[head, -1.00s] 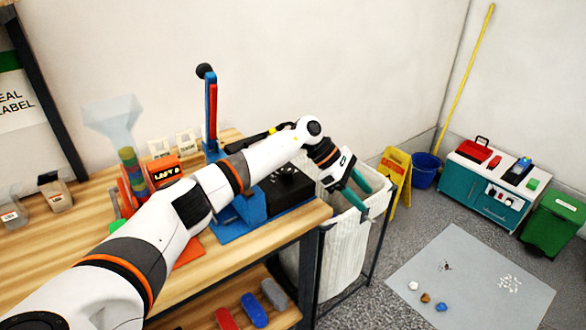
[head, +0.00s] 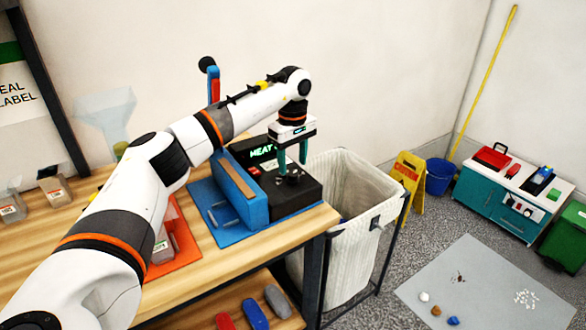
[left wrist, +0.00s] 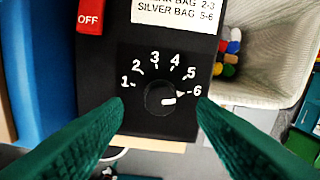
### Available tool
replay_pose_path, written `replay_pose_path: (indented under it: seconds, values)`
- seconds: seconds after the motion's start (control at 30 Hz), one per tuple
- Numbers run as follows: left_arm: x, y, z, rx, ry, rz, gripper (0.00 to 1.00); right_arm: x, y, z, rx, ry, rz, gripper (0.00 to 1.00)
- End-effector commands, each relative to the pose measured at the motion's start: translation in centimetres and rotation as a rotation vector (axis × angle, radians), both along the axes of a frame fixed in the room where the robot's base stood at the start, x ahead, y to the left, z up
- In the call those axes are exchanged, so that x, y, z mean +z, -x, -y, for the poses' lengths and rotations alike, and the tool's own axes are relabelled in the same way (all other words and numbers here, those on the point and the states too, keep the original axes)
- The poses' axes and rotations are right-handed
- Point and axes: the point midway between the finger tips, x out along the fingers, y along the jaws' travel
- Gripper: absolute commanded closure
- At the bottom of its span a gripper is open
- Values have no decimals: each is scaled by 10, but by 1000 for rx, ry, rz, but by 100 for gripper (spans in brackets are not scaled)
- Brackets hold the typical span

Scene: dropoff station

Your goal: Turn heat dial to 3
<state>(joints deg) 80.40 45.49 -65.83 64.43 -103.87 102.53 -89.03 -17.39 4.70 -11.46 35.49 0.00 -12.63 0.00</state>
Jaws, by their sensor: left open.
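The heat dial (left wrist: 155,98) is a round black knob on a black panel in the left wrist view, ringed by white numbers 1 to 6. Its white mark (left wrist: 168,101) points right, toward the 6 side. The fingers of my left gripper (left wrist: 160,118) are green and open, one on each side of the dial. No grip on the knob shows. In the head view my left gripper (head: 291,158) points down over the black heat unit (head: 308,193), and the dial is partly hidden. My right gripper is not in view.
A red OFF switch (left wrist: 90,17) and a white bag label (left wrist: 180,12) are near the dial. A blue press (head: 240,195) stands left of the unit. A white fabric bin (head: 343,240) stands just right of the table (head: 215,265).

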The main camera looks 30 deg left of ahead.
Motion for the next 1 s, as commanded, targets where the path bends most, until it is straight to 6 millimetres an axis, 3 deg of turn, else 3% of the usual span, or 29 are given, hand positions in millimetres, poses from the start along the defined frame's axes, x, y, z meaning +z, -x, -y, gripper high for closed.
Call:
replay_pose_path:
  seconds: [0.2, 0.57, 0.83, 1.0]
  values:
    - [-26, 0, 0, 0, 1, -1, 48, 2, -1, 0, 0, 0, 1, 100]
    - [-31, 0, 0, 0, 1, 1, 48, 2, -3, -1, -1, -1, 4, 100]
    - [-31, 0, 0, 1, 1, 1, 90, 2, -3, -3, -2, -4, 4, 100]
    - [-30, 0, 0, 6, 1, 1, 92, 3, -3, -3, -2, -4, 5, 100]
